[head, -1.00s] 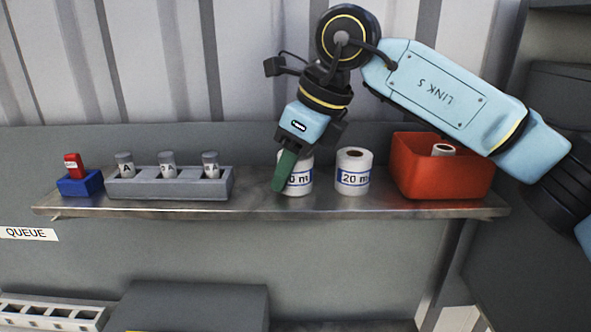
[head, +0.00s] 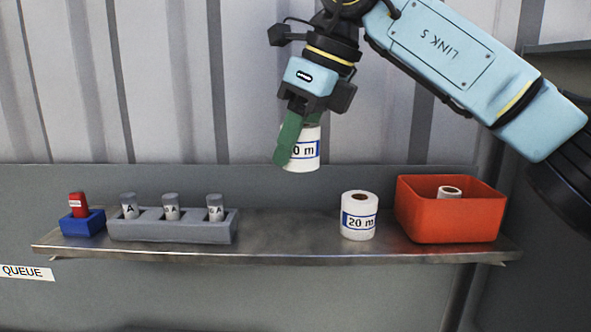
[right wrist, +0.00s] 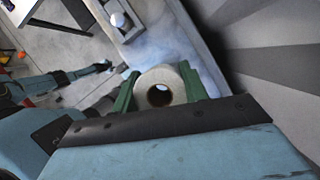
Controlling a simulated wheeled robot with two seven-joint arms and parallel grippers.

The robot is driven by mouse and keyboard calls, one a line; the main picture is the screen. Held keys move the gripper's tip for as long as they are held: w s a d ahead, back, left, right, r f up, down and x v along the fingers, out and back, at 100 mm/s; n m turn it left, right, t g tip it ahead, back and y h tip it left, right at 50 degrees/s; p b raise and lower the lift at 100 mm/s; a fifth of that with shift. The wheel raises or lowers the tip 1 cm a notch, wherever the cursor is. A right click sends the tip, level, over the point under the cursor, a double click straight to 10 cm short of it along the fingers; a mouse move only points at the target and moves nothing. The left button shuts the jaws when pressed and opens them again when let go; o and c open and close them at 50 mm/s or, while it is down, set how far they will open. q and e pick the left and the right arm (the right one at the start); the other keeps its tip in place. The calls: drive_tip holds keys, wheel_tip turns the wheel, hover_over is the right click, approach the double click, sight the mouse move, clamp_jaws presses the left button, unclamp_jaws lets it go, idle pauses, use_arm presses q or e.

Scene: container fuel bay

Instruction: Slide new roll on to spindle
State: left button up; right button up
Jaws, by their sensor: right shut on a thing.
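My right gripper (head: 300,140) is shut on a white roll (head: 306,155) with a blue-edged label, of which "0 m" shows. It holds the roll upright in the air, clear above the shelf. In the right wrist view the roll (right wrist: 161,87) sits between the two green fingers, its open core facing the camera. A second white roll (head: 359,218), marked "20 m", stands upright on the shelf. No spindle can be made out. My left gripper is not in view in the head view.
The metal shelf (head: 290,247) also bears a red bin (head: 450,222) with a roll inside (head: 449,192), a grey rack (head: 172,230) with grey-capped vials, and a blue holder (head: 83,224) with a red item (head: 78,204). The shelf between rack and standing roll is clear.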

wheel_tip(320, 180, up, 6)
drive_tip(key=shift+r+p, duration=0.2)
drive_tip(key=shift+p, duration=0.25)
drive_tip(key=shift+f, duration=0.1)
idle(1.2)
